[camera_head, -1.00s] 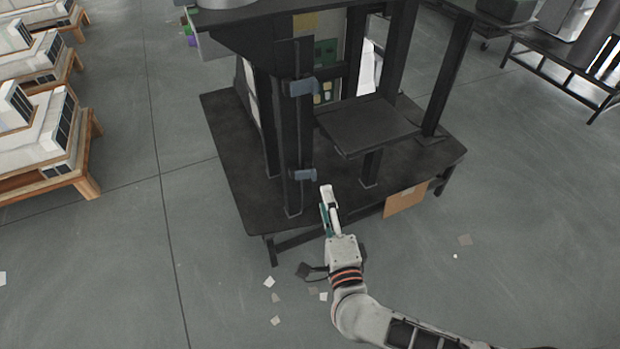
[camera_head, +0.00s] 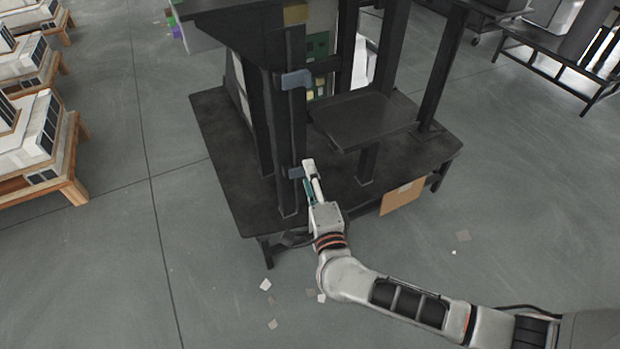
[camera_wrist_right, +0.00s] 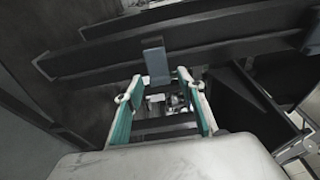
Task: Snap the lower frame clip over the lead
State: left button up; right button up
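The lower frame clip (camera_head: 294,174) is a small blue-grey piece on a dark upright post of the black frame. In the right wrist view the clip (camera_wrist_right: 155,62) stands just ahead of my right gripper (camera_wrist_right: 158,84), its lower end close to the gap between the fingertips. The two teal-sided fingers are apart with no firm hold visible. In the head view my right gripper (camera_head: 309,166) is right beside the clip and partly overlaps it; I cannot tell if they touch. A similar upper clip (camera_head: 297,79) sits higher on the post. I cannot make out the lead. My left gripper is out of view.
The black base plate (camera_head: 225,150) spreads around the post. A dark shelf (camera_head: 362,120) stands to the right of the gripper. A cardboard piece (camera_head: 402,196) hangs at the front edge. Paper scraps (camera_head: 266,284) lie on the floor, which is otherwise open in front.

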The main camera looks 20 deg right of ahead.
jog(key=c, duration=1.1)
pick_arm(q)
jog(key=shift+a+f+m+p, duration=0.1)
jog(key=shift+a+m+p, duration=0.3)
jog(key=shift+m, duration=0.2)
pick_arm(e)
jog(key=y, duration=0.1)
jog(key=n+y, duration=0.1)
jog(key=shift+w+d+y, duration=0.15)
jog(key=shift+w+y, duration=0.15)
